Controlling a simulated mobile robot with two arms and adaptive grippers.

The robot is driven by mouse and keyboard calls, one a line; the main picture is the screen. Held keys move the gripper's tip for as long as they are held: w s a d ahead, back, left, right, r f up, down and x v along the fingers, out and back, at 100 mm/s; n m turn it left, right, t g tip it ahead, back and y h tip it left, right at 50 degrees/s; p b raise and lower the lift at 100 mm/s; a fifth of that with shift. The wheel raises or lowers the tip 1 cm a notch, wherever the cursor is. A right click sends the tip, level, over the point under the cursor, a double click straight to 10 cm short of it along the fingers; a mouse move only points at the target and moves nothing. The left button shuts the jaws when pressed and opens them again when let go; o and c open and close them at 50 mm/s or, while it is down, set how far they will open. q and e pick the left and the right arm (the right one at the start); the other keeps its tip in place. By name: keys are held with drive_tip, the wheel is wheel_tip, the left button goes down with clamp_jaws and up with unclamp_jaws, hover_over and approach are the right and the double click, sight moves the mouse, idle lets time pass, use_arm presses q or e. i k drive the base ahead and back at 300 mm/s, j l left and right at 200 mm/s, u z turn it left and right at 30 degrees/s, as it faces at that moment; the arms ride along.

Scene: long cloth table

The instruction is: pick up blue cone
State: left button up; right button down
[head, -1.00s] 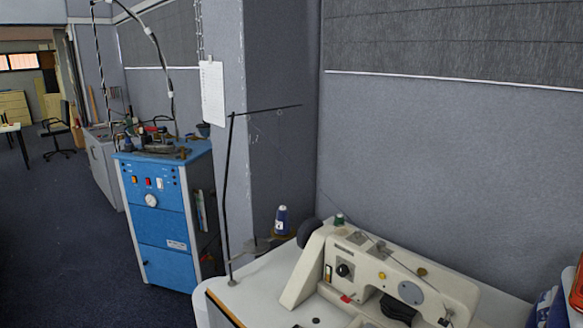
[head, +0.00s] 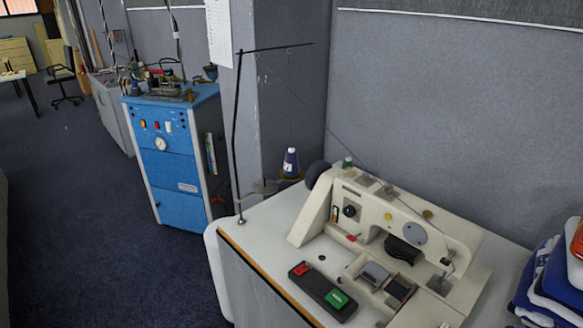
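A small dark blue cone of thread (head: 291,163) with a white label stands upright on a holder at the far left of the sewing table, just left of the sewing machine. A thin black thread stand (head: 237,130) rises to its left, with its arm reaching over the cone. Neither of my grippers is in the head view.
A cream sewing machine (head: 390,225) fills much of the table (head: 263,232). A switch box (head: 322,291) with red and green buttons lies at the front. Folded blue and white cloth (head: 548,275) is at the right. A blue cabinet (head: 180,160) stands behind left. Carpet at left is clear.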

sight(290, 166)
drive_tip(key=i+j, duration=0.4)
drive_tip(key=j, duration=0.25)
drive_tip(key=i+j+z, duration=0.1)
drive_tip(key=z, duration=0.25)
drive_tip(key=i+j+z, duration=0.1)
drive_tip(key=j+z, duration=0.55)
drive_tip(key=i+l, duration=0.05)
